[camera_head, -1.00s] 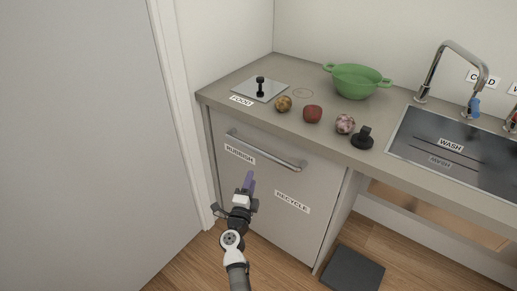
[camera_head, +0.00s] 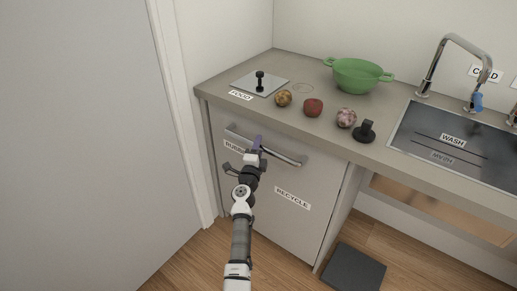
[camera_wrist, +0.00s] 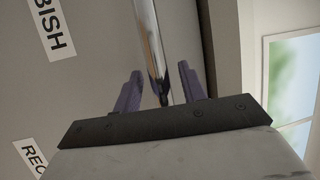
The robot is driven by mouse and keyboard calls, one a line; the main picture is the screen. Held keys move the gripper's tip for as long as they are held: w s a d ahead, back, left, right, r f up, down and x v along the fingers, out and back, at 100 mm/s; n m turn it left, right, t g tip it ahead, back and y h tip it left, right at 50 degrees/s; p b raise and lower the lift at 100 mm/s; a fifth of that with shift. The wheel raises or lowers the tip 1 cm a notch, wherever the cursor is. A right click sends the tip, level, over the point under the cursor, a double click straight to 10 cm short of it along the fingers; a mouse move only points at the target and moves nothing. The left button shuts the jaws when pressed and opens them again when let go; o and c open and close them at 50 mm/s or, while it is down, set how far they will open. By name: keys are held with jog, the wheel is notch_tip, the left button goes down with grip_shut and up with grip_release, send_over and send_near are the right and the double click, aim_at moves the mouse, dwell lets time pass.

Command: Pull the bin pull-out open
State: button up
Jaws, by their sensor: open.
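The bin pull-out is a grey cabinet front (camera_head: 290,222) below the counter, labelled RUBBISH and RECYCLE. It looks shut, flush under the worktop. Its silver bar handle (camera_head: 285,158) runs along the top of the front. My gripper (camera_head: 257,143) is at the handle's middle in the head view, covering part of the bar. In the wrist view, my gripper's purple fingers (camera_wrist: 161,88) are open, with the handle bar (camera_wrist: 150,45) running between them. A gap shows on each side of the bar, so the fingers do not look closed on it.
On the counter (camera_head: 330,132) are a plate with a black knob (camera_head: 259,82), several round food items, a green colander (camera_head: 357,75) and a black knob (camera_head: 364,131). A sink (camera_head: 455,145) is at right. A dark mat (camera_head: 353,270) lies on the floor. A wall stands close at left.

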grip_shut()
dwell(0.3)
jog(key=shift+a, duration=0.1)
